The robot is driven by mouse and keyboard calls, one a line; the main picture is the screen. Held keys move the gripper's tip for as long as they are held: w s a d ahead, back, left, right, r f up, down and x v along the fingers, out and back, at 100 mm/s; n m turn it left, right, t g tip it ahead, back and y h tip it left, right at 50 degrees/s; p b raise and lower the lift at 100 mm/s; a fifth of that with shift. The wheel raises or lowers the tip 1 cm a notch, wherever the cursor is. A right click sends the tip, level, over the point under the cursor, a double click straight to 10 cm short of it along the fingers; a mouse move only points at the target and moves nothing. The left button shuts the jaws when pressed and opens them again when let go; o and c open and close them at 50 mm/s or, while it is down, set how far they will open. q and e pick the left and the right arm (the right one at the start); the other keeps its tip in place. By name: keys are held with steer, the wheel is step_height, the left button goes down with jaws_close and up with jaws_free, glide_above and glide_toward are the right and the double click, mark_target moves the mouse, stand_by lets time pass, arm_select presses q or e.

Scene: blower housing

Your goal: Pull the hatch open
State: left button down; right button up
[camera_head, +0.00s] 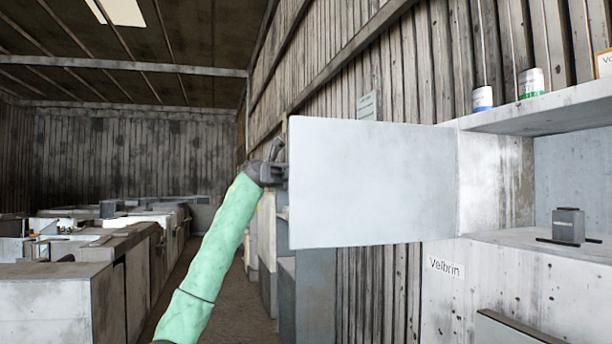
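The hatch (375,185) is a flat pale grey panel standing wide open. It juts out to the left from the left side of the grey housing (490,175), whose inside shows at the right. My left gripper (280,172) is dark, at the end of a green-sleeved arm, at the hatch's free left edge. Its fingertips are partly hidden at the panel edge, so I cannot tell whether they grip it. My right gripper is not in view.
A small dark grey block (568,225) stands inside the opening. Cans (531,83) stand on the shelf above. A label reading "Velbrin" (445,267) is on the front below. Grey cabinets (60,300) line the left, with an aisle floor (235,310) between.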

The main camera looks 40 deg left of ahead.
arm_select(q)
steer(key=shift+w+a+f, duration=0.1)
steer(key=shift+w, duration=0.05)
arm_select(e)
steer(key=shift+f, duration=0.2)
arm_select(q)
steer(key=c, duration=1.7)
jaws_free()
steer(key=shift+o, duration=0.4)
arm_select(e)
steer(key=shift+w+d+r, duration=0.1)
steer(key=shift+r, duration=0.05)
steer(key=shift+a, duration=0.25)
